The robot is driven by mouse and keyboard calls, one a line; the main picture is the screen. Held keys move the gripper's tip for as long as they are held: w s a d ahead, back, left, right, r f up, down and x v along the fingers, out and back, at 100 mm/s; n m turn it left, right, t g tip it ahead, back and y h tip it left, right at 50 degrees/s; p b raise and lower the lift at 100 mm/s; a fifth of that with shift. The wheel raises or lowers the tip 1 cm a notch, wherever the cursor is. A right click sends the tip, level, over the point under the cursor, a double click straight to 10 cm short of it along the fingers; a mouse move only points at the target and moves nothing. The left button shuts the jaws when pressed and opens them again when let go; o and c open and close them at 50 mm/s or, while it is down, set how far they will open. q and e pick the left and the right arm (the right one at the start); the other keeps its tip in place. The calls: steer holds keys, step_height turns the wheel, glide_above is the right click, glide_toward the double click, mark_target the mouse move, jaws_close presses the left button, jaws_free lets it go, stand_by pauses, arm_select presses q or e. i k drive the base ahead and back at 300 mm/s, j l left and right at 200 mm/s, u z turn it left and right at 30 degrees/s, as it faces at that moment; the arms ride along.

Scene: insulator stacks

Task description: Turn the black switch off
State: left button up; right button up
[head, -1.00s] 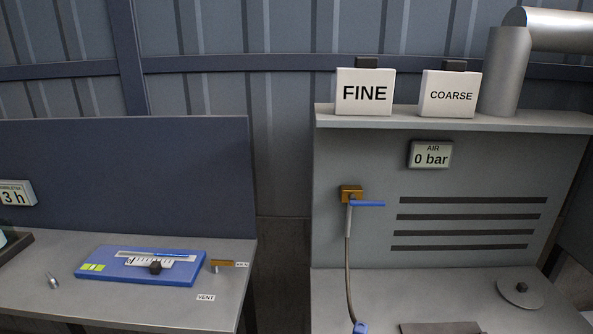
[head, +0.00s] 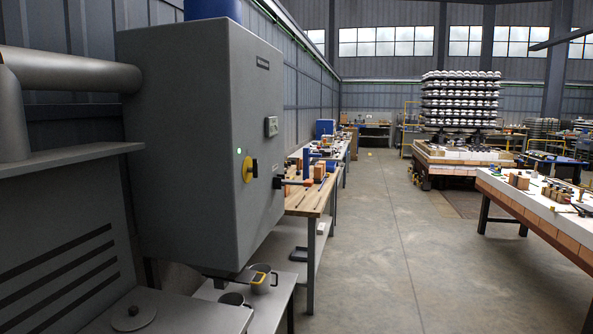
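A large grey cabinet (head: 185,140) stands at the left in the head view, seen at an angle. Neither of my grippers is in view.
A wooden workbench (head: 322,195) with tools runs behind the cabinet. Pots (head: 262,280) stand on a low shelf below it. A wide concrete aisle (head: 400,250) is clear. A white-topped table (head: 540,208) stands at right, and stacked insulators (head: 460,100) are farther back.

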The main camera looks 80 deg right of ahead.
mark_target(254, 169)
steer(key=z, duration=2.35)
